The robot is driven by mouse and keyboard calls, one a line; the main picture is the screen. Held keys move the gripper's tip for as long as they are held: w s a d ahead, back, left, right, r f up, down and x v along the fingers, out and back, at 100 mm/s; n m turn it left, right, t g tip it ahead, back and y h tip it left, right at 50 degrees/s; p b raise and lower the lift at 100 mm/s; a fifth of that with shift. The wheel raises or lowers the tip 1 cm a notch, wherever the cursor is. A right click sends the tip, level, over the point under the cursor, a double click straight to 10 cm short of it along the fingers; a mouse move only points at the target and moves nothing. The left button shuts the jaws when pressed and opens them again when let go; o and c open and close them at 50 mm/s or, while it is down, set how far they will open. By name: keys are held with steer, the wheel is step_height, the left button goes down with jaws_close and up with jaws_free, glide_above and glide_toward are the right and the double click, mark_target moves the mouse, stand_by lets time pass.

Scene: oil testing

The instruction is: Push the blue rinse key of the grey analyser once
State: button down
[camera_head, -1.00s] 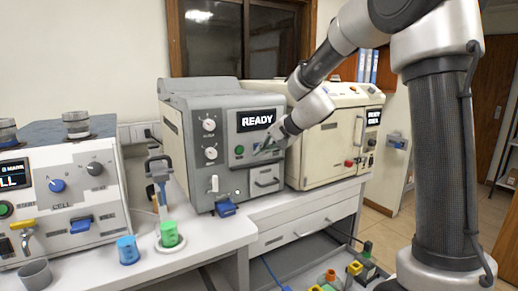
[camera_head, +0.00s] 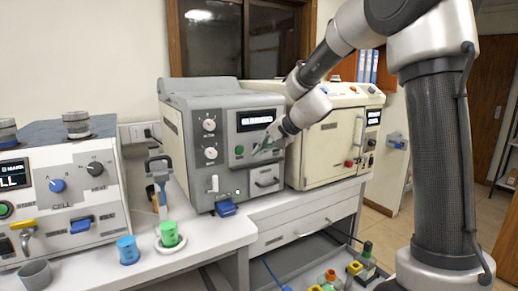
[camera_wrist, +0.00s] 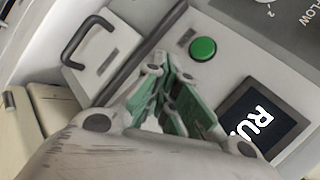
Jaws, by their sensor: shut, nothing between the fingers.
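The grey analyser (camera_head: 180,135) stands on the white bench in the middle of the head view. Its dark display (camera_head: 256,120) carries text too small to read there; in the wrist view the display (camera_wrist: 262,118) shows "RU", with the rest cut off. My gripper (camera_head: 262,147) is shut and empty, its tips at the front panel just below the display. In the wrist view its green-padded fingers (camera_wrist: 170,68) reach to the panel between the display and the handle. A green button (camera_wrist: 203,48) lies clear beside the fingers.
A cream machine (camera_head: 325,140) stands close to the right of the grey analyser. A blue-knobbed machine (camera_head: 75,195), a blue cup (camera_head: 128,250) and a green cup (camera_head: 169,234) are at the left. A drawer handle (camera_wrist: 88,40) juts out near my fingers.

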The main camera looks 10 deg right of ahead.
steer(key=shift+s+d, duration=0.25)
steer(key=shift+s, duration=0.55)
steer(key=s, duration=0.1)
steer(key=s+d, duration=0.1)
steer(key=s, duration=0.2)
steer(key=shift+s+d, duration=0.3)
steer(key=shift+s, duration=0.05)
stand_by(0.4)
